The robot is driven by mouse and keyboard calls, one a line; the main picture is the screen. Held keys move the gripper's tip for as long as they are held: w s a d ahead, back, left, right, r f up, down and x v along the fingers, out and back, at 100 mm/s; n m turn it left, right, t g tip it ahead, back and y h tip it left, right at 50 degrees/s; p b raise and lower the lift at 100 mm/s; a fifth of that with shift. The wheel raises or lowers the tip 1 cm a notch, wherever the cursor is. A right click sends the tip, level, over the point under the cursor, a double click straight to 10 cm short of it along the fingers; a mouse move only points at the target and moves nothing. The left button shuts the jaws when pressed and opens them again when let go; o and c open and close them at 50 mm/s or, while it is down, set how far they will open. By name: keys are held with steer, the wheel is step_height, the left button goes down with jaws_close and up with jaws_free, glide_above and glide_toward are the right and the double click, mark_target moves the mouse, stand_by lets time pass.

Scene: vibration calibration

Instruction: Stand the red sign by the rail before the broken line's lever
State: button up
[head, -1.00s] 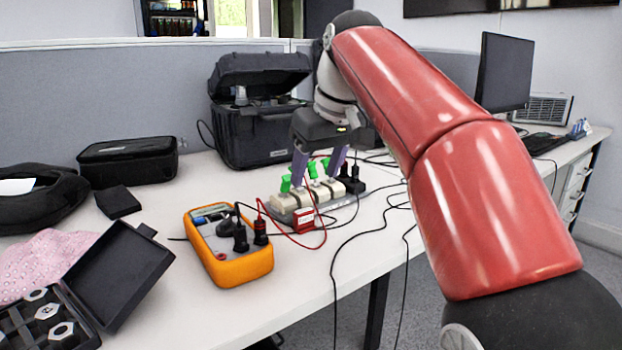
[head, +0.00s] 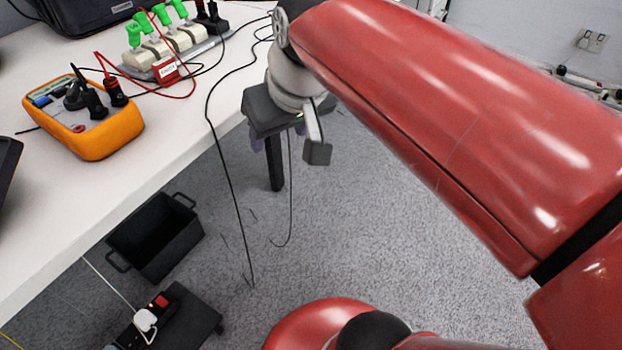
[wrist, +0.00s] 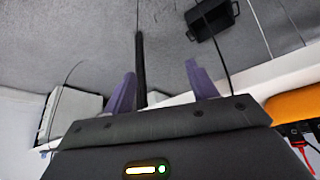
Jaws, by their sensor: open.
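The red sign (head: 167,70) has a white label and stands upright on the table at the front of the rail, toward its left end. The grey rail (head: 204,48) carries several cream blocks with green levers, among them the leftmost lever (head: 134,36). Which line is broken I cannot tell. My gripper (head: 268,150) is off the table's front edge, over the floor, well apart from the sign. Its purple fingers are spread and empty in the wrist view (wrist: 160,70). The sign and rail are not visible to me in the wrist view.
The orange meter (head: 95,135) sits left of the rail, with red and black leads running toward the rail. Black cables hang over the table (head: 200,120) edge near my gripper. A black bin (head: 155,240) and a power strip (head: 150,318) are on the floor below.

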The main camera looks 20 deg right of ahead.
steer(key=s+d+f+m, duration=0.1)
steer(key=s+d+f, duration=0.1)
steer(key=s+f, duration=0.4)
step_height(320, 180, down, 4)
steer(key=shift+s+r+m+h, duration=0.15)
steer(key=shift+s+m+h, duration=0.15)
steer(key=shift+s+h, duration=0.1)
steer(key=shift+r, duration=0.1)
step_height(320, 180, up, 5)
steer(key=p, duration=0.5)
steer(key=shift+r+p, duration=0.2)
steer(key=shift+p, duration=0.1)
